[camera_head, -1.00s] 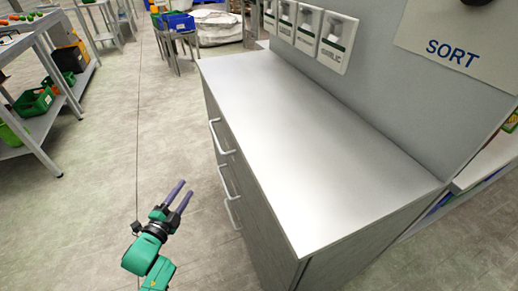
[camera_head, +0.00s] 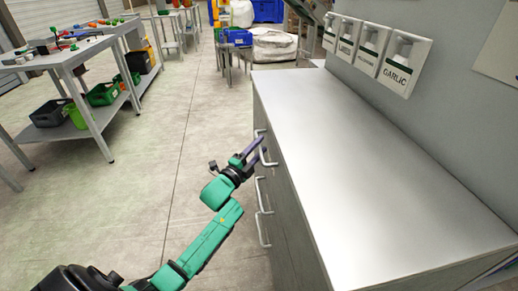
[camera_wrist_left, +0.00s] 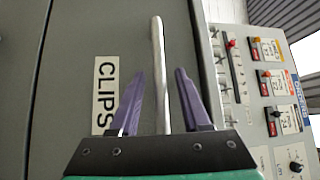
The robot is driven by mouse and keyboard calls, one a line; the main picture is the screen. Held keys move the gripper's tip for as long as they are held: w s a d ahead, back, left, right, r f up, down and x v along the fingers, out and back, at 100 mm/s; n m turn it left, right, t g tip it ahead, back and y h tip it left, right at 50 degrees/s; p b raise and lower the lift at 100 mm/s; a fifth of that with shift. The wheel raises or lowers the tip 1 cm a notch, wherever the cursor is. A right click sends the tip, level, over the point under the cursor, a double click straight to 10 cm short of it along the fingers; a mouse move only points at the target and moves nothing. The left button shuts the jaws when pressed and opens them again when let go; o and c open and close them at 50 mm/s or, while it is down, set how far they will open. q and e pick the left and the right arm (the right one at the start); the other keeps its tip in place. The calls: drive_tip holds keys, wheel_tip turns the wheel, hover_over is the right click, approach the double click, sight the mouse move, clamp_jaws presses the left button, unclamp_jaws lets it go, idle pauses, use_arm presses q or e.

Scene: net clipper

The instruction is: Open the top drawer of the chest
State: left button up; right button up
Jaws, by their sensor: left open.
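The grey chest (camera_head: 370,165) stands at right in the head view, with a flat bare top and silver bar handles down its left-facing front. The top handle (camera_head: 261,133) is the uppermost one, and its drawer looks shut. My left gripper (camera_head: 256,148) is open at this handle, its purple fingers partly overlapping it. In the left wrist view, the handle bar (camera_wrist_left: 158,65) runs between the two open fingers (camera_wrist_left: 160,95), with a gap on each side. A label reading CLIPS (camera_wrist_left: 104,95) is on the drawer front. My right gripper is not in view.
Lower handles (camera_head: 262,195) sit below the top one. A grey panel with dispensers (camera_head: 400,65) rises behind the chest. A workbench (camera_head: 75,60) with crates stands at left. The floor (camera_head: 180,140) between bench and chest is clear.

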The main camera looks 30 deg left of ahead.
use_arm(q)
clamp_jaws()
idle(1.4)
